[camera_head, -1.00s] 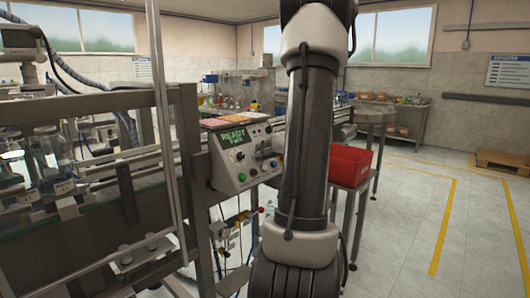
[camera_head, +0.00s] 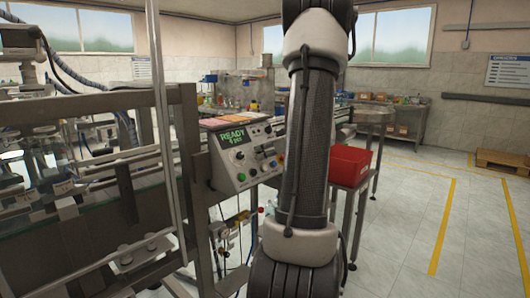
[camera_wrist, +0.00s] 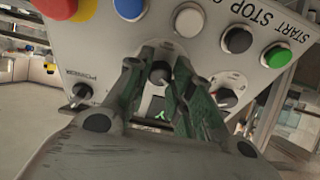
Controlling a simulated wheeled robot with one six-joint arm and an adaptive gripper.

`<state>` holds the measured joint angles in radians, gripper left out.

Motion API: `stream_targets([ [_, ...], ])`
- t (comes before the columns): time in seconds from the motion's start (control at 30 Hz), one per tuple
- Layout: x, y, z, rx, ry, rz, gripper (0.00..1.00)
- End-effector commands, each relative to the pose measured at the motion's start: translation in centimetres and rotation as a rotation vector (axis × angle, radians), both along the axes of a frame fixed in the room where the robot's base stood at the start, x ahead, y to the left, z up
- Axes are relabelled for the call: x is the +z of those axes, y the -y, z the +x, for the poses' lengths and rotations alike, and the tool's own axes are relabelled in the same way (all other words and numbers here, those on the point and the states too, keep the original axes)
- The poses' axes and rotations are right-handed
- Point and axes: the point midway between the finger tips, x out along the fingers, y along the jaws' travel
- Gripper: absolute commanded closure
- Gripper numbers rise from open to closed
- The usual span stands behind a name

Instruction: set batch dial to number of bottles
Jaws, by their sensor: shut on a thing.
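A grey control panel (camera_head: 240,158) stands left of my arm in the head view. Its green display (camera_head: 231,136) reads READY, with a small second line that I cannot read surely. In the wrist view the panel appears upside down. My gripper (camera_wrist: 160,80) is shut on a small dark dial (camera_wrist: 159,72) in the middle of the panel. The dial's label and pointer are not readable. A POWER knob (camera_wrist: 81,92) sits to the left and another dark knob (camera_wrist: 227,97) to the right, both outside the fingers. In the head view my gripper is not visible.
A red bin (camera_head: 349,165) stands right of my arm.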

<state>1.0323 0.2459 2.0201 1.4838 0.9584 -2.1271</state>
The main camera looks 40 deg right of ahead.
Motion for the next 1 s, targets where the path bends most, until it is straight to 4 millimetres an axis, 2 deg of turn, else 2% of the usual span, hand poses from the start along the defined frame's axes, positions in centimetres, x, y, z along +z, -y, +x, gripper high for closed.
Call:
stream_targets([
  [0.23, 0.0, 0.0, 0.0, -0.001, 0.000, 0.000, 1.00],
  [0.27, 0.0, 0.0, 0.0, -0.001, 0.000, 0.000, 0.74],
  [0.37, 0.0, 0.0, 0.0, -0.001, 0.000, 0.000, 0.56],
  [0.77, 0.3, 0.1, -0.5, -0.003, 0.000, -0.001, 0.55],
  [0.87, 0.9, 0.2, -1.8, -0.004, 0.002, -0.002, 0.55],
  [1.0, 2.2, 0.6, -4.6, -0.005, 0.001, -0.003, 0.55],
])
